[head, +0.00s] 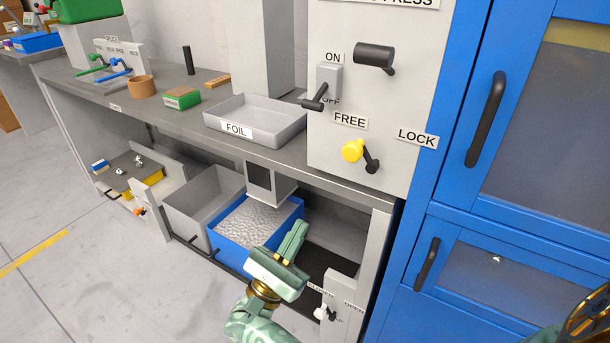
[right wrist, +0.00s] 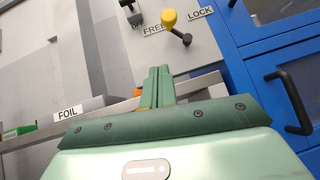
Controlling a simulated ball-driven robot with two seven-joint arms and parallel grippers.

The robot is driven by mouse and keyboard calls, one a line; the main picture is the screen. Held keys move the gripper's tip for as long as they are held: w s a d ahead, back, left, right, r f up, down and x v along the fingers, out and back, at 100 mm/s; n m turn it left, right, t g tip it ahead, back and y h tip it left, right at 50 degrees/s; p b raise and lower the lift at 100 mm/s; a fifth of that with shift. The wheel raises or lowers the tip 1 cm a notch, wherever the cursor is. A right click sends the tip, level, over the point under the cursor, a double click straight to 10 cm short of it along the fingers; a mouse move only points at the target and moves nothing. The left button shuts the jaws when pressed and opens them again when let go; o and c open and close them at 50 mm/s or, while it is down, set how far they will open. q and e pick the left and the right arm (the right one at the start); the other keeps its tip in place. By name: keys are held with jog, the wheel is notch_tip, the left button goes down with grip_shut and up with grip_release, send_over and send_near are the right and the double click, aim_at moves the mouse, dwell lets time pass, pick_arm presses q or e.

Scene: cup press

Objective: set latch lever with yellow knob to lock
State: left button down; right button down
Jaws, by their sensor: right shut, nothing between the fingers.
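The latch lever has a yellow knob (head: 352,151) and a black pivot (head: 372,164) on the grey press panel. The knob points to the left, just below the FREE label (head: 349,121); the LOCK label (head: 417,137) is to the upper right of the pivot. In the right wrist view the yellow knob (right wrist: 169,18) is ahead, above the fingertips. My right gripper (head: 298,230) is shut and empty, below and left of the lever, in front of the bench and apart from the knob. Its closed fingers (right wrist: 160,72) show in the right wrist view. My left gripper is not in view.
Above the lever are a black knob (head: 374,55) and the ON/OFF switch lever (head: 316,98). The FOIL tray (head: 255,115) sits on the bench to the left. A blue bin (head: 258,262) stands below. The blue cabinet with a black handle (head: 486,118) is at the right.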

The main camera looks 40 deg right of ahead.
aim_at(360, 157)
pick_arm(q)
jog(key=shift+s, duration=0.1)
pick_arm(e)
jog(key=m, duration=0.1)
jog(key=s+m+g, duration=0.1)
jog(key=shift+d+f+m, duration=0.3)
jog(key=shift+d, duration=0.1)
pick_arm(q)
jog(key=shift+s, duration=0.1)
pick_arm(e)
jog(key=shift+d, duration=0.1)
